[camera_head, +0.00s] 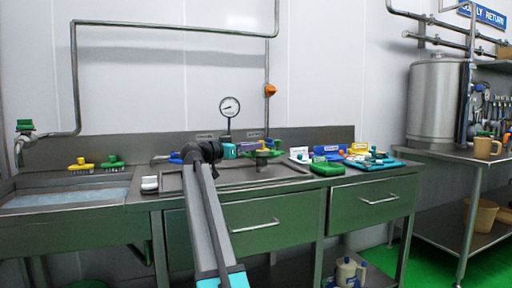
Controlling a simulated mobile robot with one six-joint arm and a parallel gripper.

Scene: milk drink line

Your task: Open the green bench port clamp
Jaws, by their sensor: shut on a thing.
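My arm reaches from the bottom of the view to the middle of the steel bench. My gripper (252,147) is at the back of the bench, by the port fittings below the pressure gauge.
A pressure gauge (229,107) stands just behind my gripper. A grey round fitting (262,160) is below it. A green block (327,169) and a teal tray (384,164) of parts lie to the right. A water-filled sink (66,198) is at left.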

